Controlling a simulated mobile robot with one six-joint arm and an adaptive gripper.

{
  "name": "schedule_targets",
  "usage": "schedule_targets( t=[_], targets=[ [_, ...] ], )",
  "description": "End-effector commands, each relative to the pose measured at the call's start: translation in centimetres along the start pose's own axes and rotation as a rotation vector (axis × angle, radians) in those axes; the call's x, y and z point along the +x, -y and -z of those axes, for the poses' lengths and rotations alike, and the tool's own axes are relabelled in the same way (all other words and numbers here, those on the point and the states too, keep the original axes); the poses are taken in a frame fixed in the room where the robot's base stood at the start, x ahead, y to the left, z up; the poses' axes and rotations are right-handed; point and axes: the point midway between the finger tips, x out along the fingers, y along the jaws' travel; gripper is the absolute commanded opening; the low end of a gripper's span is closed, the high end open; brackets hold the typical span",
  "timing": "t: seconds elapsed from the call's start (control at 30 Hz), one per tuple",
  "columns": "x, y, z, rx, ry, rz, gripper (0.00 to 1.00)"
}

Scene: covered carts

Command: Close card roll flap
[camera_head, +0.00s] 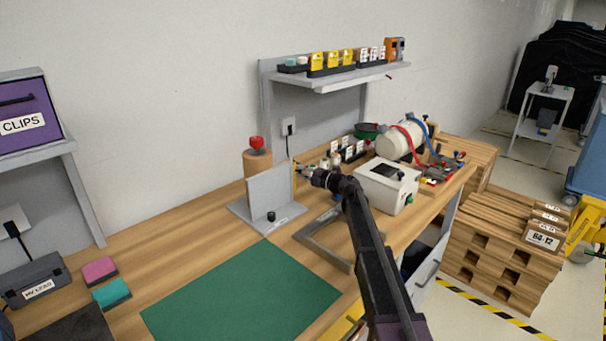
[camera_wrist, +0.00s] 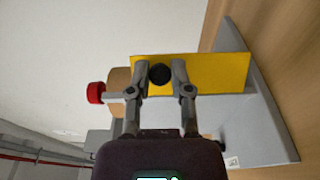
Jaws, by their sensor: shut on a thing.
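A yellow flap (camera_wrist: 222,73) with a black knob (camera_wrist: 160,74) fills the upper middle of the wrist view. My gripper (camera_wrist: 161,72) has its two fingers shut on either side of the knob. In the head view my gripper (camera_head: 306,174) is at the right end of the grey upright plate (camera_head: 268,190), with a sliver of yellow beside it. A brown card roll (camera_head: 257,162) with a red knob (camera_head: 257,143) stands behind the plate. The roll also shows partly behind my fingers in the wrist view (camera_wrist: 119,78). The flap's hinge is unclear.
A grey base (camera_head: 248,219) with a small black knob (camera_head: 271,216) carries the plate. A grey frame (camera_head: 326,255) lies in front, beside a green mat (camera_head: 240,295). A white box (camera_head: 387,190) stands close on the right. A grey shelf (camera_head: 340,80) hangs above.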

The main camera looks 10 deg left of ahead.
Motion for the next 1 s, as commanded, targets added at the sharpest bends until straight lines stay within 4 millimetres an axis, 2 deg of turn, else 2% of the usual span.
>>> schedule_targets(
  t=[0.2,0.5,1.0],
  targets=[
    [0.90,-0.01,-0.54,0.000,-0.164,0.000,0.00],
    [1.32,-0.01,-0.44,0.000,-0.312,0.000,0.00],
    [1.36,0.00,-0.24,0.000,-0.353,0.000,0.00]
  ],
)
